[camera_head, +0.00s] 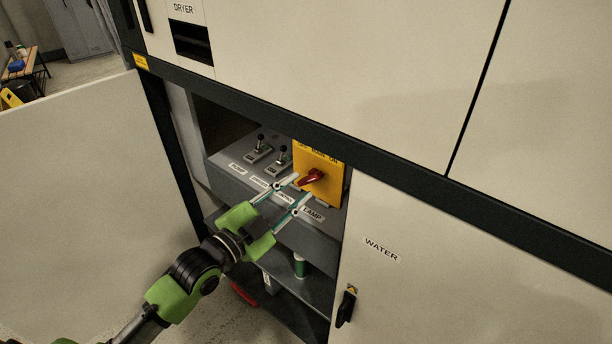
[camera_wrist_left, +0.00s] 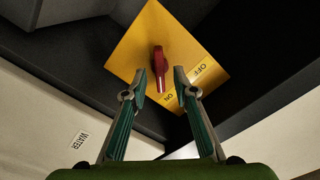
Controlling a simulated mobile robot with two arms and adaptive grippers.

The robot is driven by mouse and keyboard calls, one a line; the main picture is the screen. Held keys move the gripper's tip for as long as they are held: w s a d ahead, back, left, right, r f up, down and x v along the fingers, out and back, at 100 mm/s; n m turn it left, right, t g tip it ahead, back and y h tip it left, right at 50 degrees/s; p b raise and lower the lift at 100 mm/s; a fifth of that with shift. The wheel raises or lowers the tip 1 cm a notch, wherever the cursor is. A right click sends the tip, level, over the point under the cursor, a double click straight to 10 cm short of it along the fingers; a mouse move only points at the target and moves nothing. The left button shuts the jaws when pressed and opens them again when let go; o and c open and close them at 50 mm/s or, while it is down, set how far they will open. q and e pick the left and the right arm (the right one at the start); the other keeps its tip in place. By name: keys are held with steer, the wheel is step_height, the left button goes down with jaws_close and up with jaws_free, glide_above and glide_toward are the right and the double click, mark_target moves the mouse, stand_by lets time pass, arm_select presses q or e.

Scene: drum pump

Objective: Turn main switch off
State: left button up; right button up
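The main switch is a red rotary handle (camera_head: 311,178) on a yellow plate (camera_head: 325,163) inside the open cabinet bay. In the left wrist view the red handle (camera_wrist_left: 159,66) stands out from the yellow plate (camera_wrist_left: 146,38), with OFF and ON labels at the plate's right edge. The handle's end lies near the ON label. My left gripper (camera_head: 304,187) is open in front of the switch. In the wrist view its fingertips (camera_wrist_left: 161,78) are on either side of the handle, with visible gaps; whether they touch it cannot be told. My right gripper is not in view.
The panel has a LAMP label (camera_head: 313,214). A WATER door (camera_head: 440,270) is on the right, and an open pale door (camera_head: 80,200) is on the left. A green can (camera_head: 300,267) stands below.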

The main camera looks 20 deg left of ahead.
mark_target(305, 182)
arm_select(q)
steer(key=x, duration=0.4)
steer(key=shift+w+p, duration=0.1)
steer(key=shift+p, duration=0.3)
jaws_close()
